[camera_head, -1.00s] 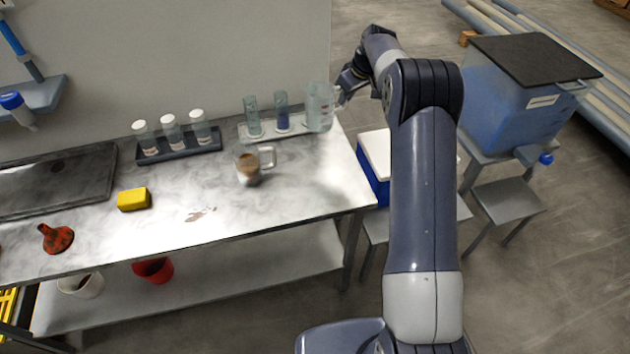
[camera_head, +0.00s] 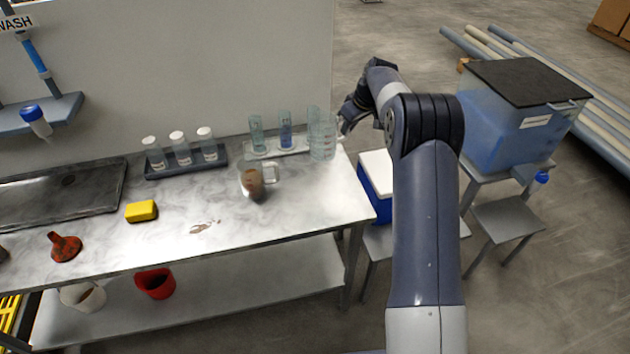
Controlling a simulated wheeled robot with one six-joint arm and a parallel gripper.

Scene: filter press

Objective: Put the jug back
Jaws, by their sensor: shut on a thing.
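The clear jug (camera_head: 322,142) with faint markings is upright at the back right corner of the steel bench (camera_head: 285,212). My gripper (camera_head: 343,127) is at its right side, shut on it, seemingly at the handle; the fingers are small and partly hidden. The jug stands in front of the right end of the pale tray (camera_head: 275,152) that holds clear cylinders. I cannot tell whether its base touches the bench. A smaller clear mug (camera_head: 252,183) with brown contents stands on the bench left of the jug.
A dark rack (camera_head: 187,166) holds white-capped bottles at the back. A yellow sponge (camera_head: 141,211) and a red-brown funnel (camera_head: 65,246) lie further left. Right of the bench are a white-lidded blue box (camera_head: 377,175) and a blue tank (camera_head: 510,120). The bench's front middle is mostly clear.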

